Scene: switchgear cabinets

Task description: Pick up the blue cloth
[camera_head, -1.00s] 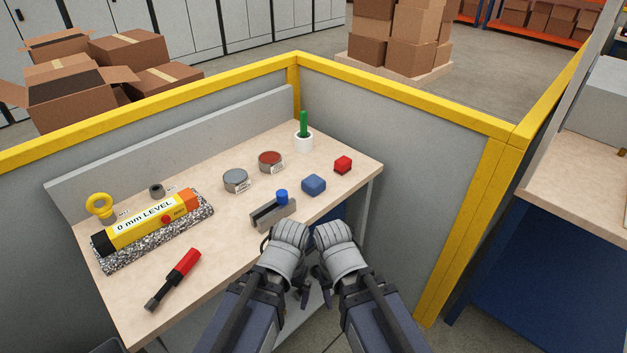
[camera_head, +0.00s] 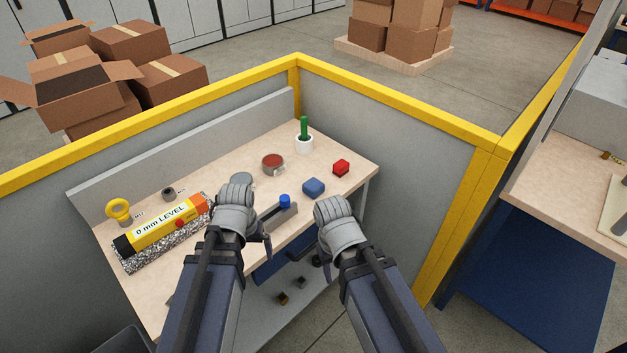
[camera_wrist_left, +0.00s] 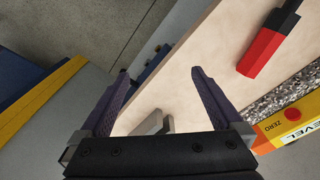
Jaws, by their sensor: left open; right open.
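The blue cloth (camera_head: 313,187) looks like a small folded block. My left gripper (camera_head: 262,244) is open over the front of the bench, to the left of the cloth. In the left wrist view its two fingers (camera_wrist_left: 160,75) are spread with nothing between them held. I cannot make out the cloth in that view. My right gripper (camera_head: 322,258) is open at the front edge of the bench, in front of the cloth and apart from it.
A grey block with a blue knob (camera_head: 284,203) stands left of the cloth. A red round tin (camera_head: 273,163), a potted cactus (camera_head: 304,142) and a yellow level (camera_head: 160,230) are also on the bench. A yellow-topped barrier (camera_head: 400,110) encloses the back and right.

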